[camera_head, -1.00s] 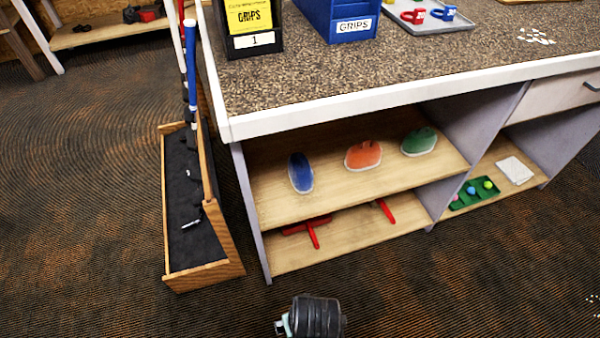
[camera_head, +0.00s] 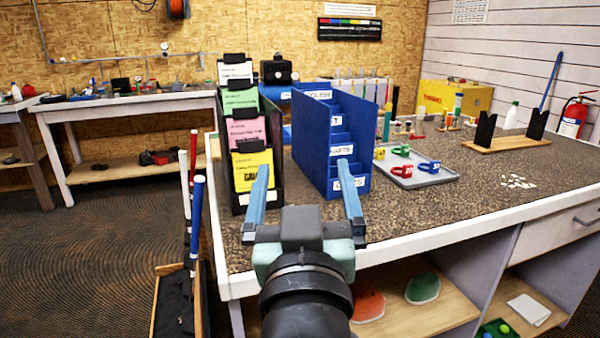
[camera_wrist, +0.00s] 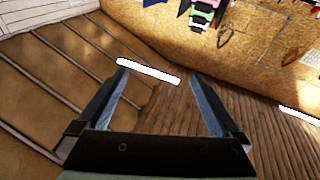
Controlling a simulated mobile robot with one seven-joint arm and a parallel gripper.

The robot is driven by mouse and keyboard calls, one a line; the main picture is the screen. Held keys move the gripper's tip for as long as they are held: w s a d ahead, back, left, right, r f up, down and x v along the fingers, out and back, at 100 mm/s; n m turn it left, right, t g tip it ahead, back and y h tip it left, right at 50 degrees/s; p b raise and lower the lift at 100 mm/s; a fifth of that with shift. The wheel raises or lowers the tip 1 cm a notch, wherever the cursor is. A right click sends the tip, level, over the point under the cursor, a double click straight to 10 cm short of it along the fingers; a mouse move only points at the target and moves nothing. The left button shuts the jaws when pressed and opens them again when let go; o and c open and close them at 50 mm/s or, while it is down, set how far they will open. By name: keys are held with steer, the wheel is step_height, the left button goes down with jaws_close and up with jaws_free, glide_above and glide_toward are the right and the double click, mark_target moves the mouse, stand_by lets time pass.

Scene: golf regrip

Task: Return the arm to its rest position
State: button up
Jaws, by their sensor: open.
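My gripper (camera_head: 305,182) is open and empty in the head view. Its two blue-grey fingers point forward and up, over the near edge of the workbench (camera_head: 420,248). In this view the fingertips overlap the yellow card of the black file rack and the front of the blue bin. I cannot tell how far they are from either. In the wrist view my gripper (camera_wrist: 160,85) shows both fingers spread with nothing between them. Behind them are wooden surfaces and a bright white strip (camera_wrist: 148,71).
On the bench stand a black rack with coloured cards (camera_head: 249,145), a blue bin (camera_head: 325,145), a grey tray (camera_head: 415,172) with coloured clamps, and a black-and-wood cradle (camera_head: 508,140). A wooden box with upright shafts (camera_head: 197,225) stands left of the bench. Floor further left is clear.

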steer(key=s+r+m+t, duration=0.1)
steer(key=s+r+t, duration=0.2)
steer(key=s+r, duration=0.45)
steer(key=s+r+t, duration=0.4)
steer(key=r, duration=0.6)
step_height(320, 180, up, 21)
steer(key=p, duration=2)
steer(key=shift+s+a, duration=0.15)
steer(key=shift+a, duration=0.1)
steer(key=shift+f, duration=0.15)
steer(key=shift+c, duration=0.3)
